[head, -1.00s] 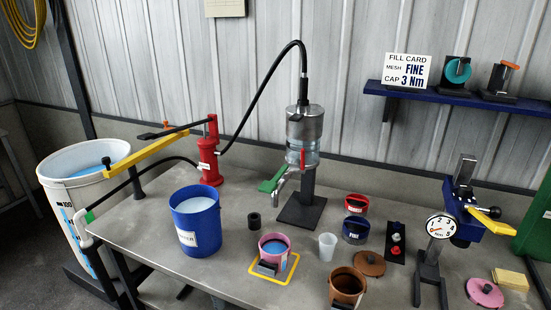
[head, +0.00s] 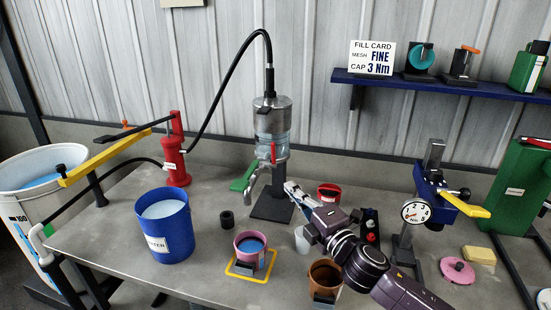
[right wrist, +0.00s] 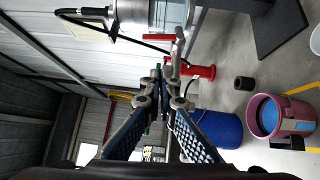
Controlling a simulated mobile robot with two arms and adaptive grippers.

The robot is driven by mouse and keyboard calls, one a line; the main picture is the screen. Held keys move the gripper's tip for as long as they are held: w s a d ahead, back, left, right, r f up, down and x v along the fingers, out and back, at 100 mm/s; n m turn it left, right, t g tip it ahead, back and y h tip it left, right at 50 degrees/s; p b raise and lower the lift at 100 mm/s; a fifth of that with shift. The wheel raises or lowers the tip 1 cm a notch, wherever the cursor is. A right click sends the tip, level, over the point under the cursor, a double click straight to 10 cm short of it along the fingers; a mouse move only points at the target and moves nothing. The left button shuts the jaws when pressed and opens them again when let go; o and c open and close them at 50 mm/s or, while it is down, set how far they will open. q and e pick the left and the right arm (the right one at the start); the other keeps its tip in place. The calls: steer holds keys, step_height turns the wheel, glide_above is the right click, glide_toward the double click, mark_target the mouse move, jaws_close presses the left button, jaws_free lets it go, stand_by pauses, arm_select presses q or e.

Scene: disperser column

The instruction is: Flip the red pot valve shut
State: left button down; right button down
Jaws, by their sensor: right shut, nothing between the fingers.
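The red pot valve lever (head: 273,153) stands upright on the front of the clear and steel pot (head: 271,120), above a grey curved spout (head: 252,188). My right gripper (head: 289,186) is just below and to the right of the lever, apart from it, pointing up and left toward the pot. In the right wrist view its fingers (right wrist: 164,72) are shut together with nothing between them, close to the pot's glass and the grey spout (right wrist: 179,45). My left gripper is in no view.
A pink cup (head: 250,245) with blue liquid sits in a yellow frame below the spout. A blue bucket (head: 163,222) stands to the left. A brown cup (head: 325,278) and a translucent cup (head: 302,240) are near my right arm. A gauge stand (head: 414,212) is to the right.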

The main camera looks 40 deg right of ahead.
steer(key=r, duration=0.1)
steer(key=p, duration=0.4)
glide_toward(274, 149)
steer(key=w+a, duration=0.1)
steer(key=w, duration=0.5)
steer(key=shift+w+d+f+n+y, duration=0.25)
steer(key=shift+w+d+n+y, duration=0.05)
steer(key=shift+w+d+n, duration=0.15)
steer(key=shift+w+d+r+p, duration=0.3)
steer(key=shift+r+p, duration=0.15)
steer(key=shift+w+d, duration=0.2)
steer(key=shift+d, duration=0.1)
